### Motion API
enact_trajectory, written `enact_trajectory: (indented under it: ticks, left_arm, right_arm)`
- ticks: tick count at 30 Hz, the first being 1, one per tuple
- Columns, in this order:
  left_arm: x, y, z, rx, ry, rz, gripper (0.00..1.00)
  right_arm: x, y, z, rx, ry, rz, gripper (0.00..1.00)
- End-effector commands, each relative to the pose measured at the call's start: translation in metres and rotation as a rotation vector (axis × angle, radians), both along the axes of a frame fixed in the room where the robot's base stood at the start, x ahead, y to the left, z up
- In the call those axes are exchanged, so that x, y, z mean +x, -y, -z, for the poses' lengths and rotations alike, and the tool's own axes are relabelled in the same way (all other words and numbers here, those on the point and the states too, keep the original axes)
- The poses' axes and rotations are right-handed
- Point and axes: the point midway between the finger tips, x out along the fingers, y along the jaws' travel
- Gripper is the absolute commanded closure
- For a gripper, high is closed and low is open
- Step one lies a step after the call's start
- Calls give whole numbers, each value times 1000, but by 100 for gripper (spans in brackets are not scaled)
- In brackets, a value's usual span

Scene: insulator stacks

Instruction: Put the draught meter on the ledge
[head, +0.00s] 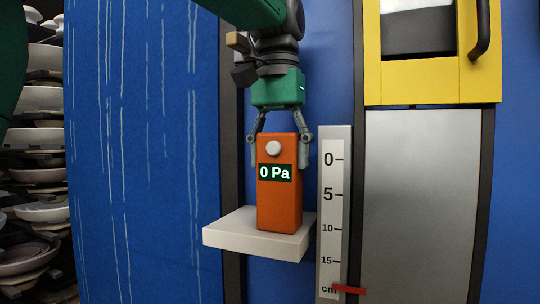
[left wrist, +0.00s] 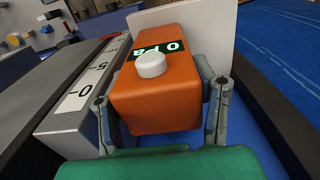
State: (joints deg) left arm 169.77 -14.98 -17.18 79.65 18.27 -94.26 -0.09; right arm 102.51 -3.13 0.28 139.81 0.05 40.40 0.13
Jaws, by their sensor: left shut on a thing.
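The draught meter (head: 280,205) is an orange upright box with a white knob and a dark display reading "0 Pa". In the head view it stands upright at the white ledge (head: 255,240), its bottom seeming to touch the ledge's top. My left gripper (head: 280,160) comes from above and is shut on the meter's upper sides. In the left wrist view the meter (left wrist: 165,90) sits between both fingers (left wrist: 160,105), with the white ledge (left wrist: 215,30) behind its far end. My right gripper is not in view.
A vertical scale (head: 333,210) with numbers and a red marker (head: 348,289) stands just right of the ledge. A yellow frame with a dark handle (head: 482,30) is at upper right, above a grey panel (head: 422,200). Stacked pale dishes (head: 32,180) fill the left edge.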

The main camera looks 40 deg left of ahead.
Motion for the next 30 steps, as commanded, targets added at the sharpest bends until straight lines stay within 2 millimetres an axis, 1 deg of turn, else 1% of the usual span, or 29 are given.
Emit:
enact_trajectory:
  ticks: [5, 6, 7, 14, 17, 20, 27, 30]
  left_arm:
    - [-4, -1, 0, -2, 0, -2, 81]
    - [-4, -1, 0, -2, -1, -3, 37]
    - [-4, -1, 0, -2, -1, -3, 27]
    - [-2, -1, 0, -2, -1, -2, 27]
    - [-1, -1, -3, -3, 2, -2, 27]
    - [-1, -1, -14, -4, 4, -1, 27]
    - [-3, -2, -55, -3, 4, 0, 27]
    - [-2, -2, -66, -3, 3, -1, 27]
  right_arm:
    - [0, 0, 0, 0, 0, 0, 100]
    - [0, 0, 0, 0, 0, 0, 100]
    - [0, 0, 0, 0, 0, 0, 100]
    - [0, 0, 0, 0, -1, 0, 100]
    - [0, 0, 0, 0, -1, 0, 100]
    - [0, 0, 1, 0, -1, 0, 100]
    - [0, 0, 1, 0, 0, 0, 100]
    - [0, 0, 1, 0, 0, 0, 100]
